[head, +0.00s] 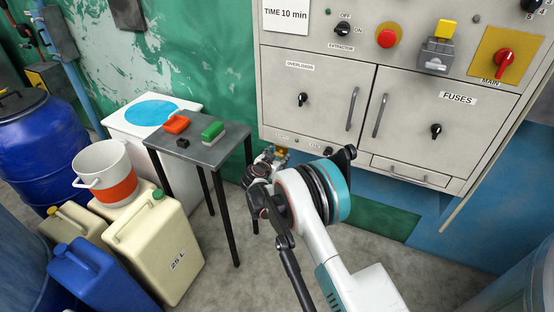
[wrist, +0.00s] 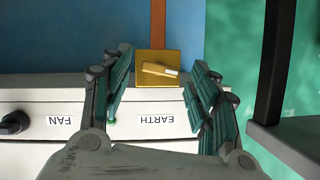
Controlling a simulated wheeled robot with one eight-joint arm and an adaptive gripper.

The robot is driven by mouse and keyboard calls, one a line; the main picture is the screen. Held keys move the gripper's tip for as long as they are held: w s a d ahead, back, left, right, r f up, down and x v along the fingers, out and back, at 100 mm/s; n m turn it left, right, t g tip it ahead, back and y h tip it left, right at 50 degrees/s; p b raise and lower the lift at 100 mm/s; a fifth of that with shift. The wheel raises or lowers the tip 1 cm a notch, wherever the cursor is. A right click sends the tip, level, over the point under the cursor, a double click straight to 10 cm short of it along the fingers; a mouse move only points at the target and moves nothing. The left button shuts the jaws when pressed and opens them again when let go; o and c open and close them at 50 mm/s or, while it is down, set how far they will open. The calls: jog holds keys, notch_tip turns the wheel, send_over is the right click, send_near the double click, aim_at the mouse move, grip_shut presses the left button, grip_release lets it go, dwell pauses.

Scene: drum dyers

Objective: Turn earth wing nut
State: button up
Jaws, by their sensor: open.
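The earth wing nut (wrist: 158,70) is a small brass-coloured bar with a pale end, on a square yellow-brass plate (wrist: 143,55) beside the upside-down EARTH label in the wrist view. My gripper (wrist: 160,62) is open, with one ridged green finger on each side of the plate. The wing nut appears between the fingers in the picture; I cannot tell if either finger touches it. In the head view, my gripper (head: 268,163) is at the lower left corner of the grey cabinet, mostly hidden by my arm. A bit of the brass plate (head: 282,150) shows there.
The black FAN knob (wrist: 14,123) sits along the same cabinet edge. A dark metal table (head: 208,149) stands close to the left of my gripper, with an orange item (head: 177,124) and a green brush (head: 212,133) on it. Jerrycans (head: 160,240) stand in front.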

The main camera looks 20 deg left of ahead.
jog(key=shift+w, duration=0.2)
jog(key=c, duration=1.1)
jog(key=shift+o, duration=0.2)
jog(key=shift+d+m+y, duration=0.15)
jog(key=shift+m+y, duration=0.45)
jog(key=shift+m, duration=0.2)
jog(key=shift+f, duration=0.1)
jog(key=o, duration=1.1)
jog(key=shift+c, duration=0.2)
jog(key=shift+s, duration=0.1)
